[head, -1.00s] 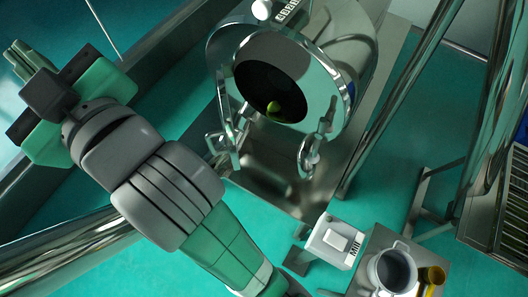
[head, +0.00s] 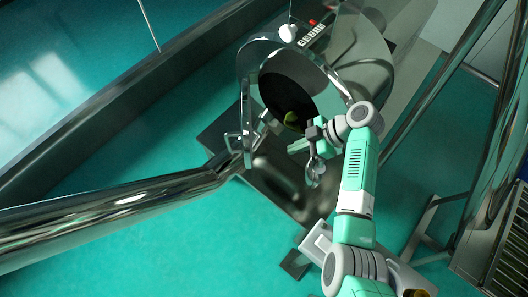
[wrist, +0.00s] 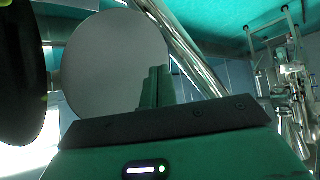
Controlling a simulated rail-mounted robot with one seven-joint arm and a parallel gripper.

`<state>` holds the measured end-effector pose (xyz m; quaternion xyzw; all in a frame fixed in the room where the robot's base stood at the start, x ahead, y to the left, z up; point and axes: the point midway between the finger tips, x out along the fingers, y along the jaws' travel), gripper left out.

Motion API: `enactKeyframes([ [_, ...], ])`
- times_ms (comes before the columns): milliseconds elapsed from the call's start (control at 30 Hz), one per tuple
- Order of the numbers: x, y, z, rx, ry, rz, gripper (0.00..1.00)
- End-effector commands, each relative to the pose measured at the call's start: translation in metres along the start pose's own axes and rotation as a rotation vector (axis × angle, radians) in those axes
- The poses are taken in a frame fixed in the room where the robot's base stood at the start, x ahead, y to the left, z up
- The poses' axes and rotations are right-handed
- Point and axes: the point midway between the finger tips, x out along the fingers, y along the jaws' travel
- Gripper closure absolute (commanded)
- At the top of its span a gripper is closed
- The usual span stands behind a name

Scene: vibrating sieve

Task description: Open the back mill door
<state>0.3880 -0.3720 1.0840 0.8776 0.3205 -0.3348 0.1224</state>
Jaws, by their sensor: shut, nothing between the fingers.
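The steel mill (head: 352,60) stands at the top centre of the head view. Its round front opening is dark inside, with a small yellow-green thing (head: 291,118) in it. Shiny round metal, which may be a door, edges the opening; I cannot tell which part is the back door. My gripper (head: 292,148) is shut and empty, just in front of the opening's lower right edge, pointing left. In the wrist view its green fingers (wrist: 156,86) show before a large grey disc (wrist: 108,62); whether they touch is unclear. The dark opening is at the left there.
Metal clamps or handles (head: 316,172) hang below the opening, close to my gripper. A thick shiny pipe (head: 110,218) crosses the left side. A control panel (head: 311,35) with a red button is on top. A steel rack (head: 490,240) stands at the right. Green floor lies open at lower left.

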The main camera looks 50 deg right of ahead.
Motion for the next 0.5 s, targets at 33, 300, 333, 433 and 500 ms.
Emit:
enactKeyframes([
  [33, 0.005, -0.001, 0.000, 0.001, -0.001, -0.003, 1.00],
  [300, 0.060, -0.001, -0.001, 0.000, -0.002, -0.004, 1.00],
  [333, 0.067, -0.001, -0.001, 0.001, -0.003, -0.003, 1.00],
  [433, 0.088, 0.000, -0.001, 0.001, -0.003, -0.003, 1.00],
  [500, 0.101, 0.000, -0.002, 0.001, -0.003, -0.002, 1.00],
])
